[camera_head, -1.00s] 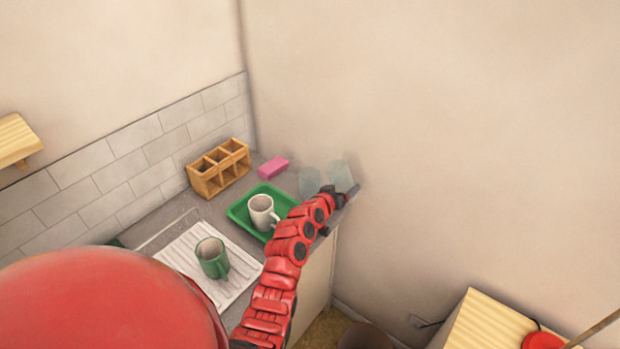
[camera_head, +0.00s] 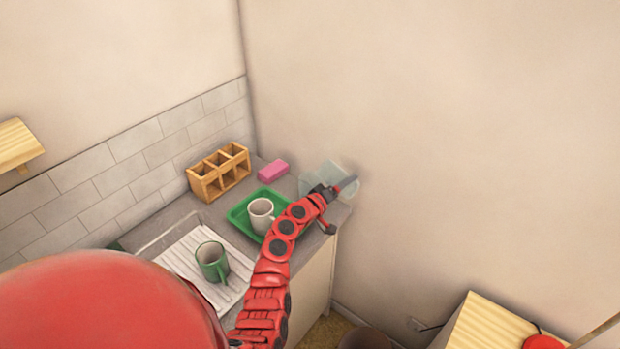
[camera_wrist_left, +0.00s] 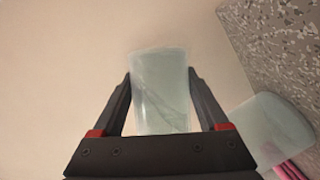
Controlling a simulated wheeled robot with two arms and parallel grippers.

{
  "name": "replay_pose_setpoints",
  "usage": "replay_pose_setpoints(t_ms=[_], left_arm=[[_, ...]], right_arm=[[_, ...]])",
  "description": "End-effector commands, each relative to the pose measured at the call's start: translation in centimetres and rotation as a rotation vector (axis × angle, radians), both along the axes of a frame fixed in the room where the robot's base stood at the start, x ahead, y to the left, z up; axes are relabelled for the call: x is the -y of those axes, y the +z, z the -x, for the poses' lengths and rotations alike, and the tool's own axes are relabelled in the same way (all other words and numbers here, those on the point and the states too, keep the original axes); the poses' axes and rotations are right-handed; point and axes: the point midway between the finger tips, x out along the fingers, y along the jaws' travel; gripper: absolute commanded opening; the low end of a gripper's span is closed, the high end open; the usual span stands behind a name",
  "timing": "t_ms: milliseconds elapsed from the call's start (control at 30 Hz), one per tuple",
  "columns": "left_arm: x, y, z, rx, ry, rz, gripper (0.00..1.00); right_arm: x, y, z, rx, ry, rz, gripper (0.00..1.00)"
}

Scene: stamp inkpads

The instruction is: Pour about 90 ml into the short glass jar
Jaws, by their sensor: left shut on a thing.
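My left gripper (camera_head: 338,189) is shut on a pale, see-through glass vessel (camera_wrist_left: 160,90), which sits between its fingers (camera_wrist_left: 160,105) in the left wrist view. In the head view the held vessel (camera_head: 342,171) is tilted to the left, over or beside another pale glass vessel on the counter. That second vessel, seemingly the short glass jar (camera_head: 310,184), also shows in the left wrist view (camera_wrist_left: 262,126). The two overlap in the head view, so I cannot tell whether they touch. Liquid level and any stream cannot be made out. My right gripper is out of view.
A pink sponge (camera_head: 273,170) lies left of the glasses. A green tray (camera_head: 237,222) holds a white mug (camera_head: 261,214). A green mug (camera_head: 211,262) stands on the white drainer (camera_head: 181,256). A wooden divided box (camera_head: 219,172) stands at the back. The wall is close on the right.

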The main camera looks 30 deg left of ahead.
Motion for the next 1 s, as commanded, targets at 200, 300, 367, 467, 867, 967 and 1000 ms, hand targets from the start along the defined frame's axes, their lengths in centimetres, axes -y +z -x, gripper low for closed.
replay_pose_setpoints(t_ms=[200,300,367,467,867,967,1000], left_arm=[[0.0,0.9,0.0,0.017,0.002,0.068,0.0],[0.1,1.0,0.0,0.022,0.001,0.088,0.0],[0.1,1.1,-0.1,0.025,0.001,0.098,0.0],[0.1,1.3,0.0,0.029,0.001,0.114,0.0],[0.2,1.9,-0.1,0.043,0.001,0.172,0.0],[0.2,2.0,0.0,0.046,0.0,0.19,0.0],[0.1,2.1,0.0,0.048,0.0,0.197,0.0]], right_arm=[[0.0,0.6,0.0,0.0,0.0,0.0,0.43],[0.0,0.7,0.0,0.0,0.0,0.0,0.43],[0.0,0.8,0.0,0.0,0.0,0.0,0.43],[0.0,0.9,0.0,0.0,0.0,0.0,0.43],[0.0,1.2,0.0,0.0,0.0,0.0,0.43],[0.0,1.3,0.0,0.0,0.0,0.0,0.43],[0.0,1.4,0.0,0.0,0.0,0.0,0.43]])
